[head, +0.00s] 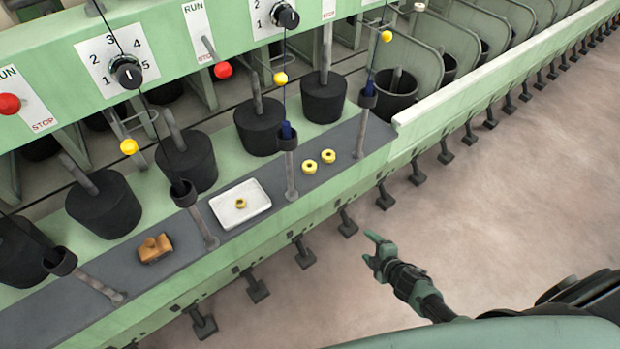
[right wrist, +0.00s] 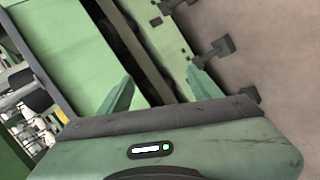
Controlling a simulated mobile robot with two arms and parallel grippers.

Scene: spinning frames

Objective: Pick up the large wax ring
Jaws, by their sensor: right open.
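Two yellow wax rings (head: 309,167) (head: 328,156) lie side by side on the grey shelf of the spinning frame. I cannot tell surely which ring is the large one. My right gripper (head: 369,248) is open and empty over the floor side, below and right of the rings in the head view. Its two green fingers stand apart in the right wrist view (right wrist: 160,78), where no ring shows. My left gripper is out of view.
A brown wooden block (head: 155,248) lies on the shelf left of the tray. Grey posts with dark cups (head: 288,144) rise along the shelf, with threads above. Black feet (head: 347,222) line the frame's lower edge. The floor (head: 500,200) at right is clear.

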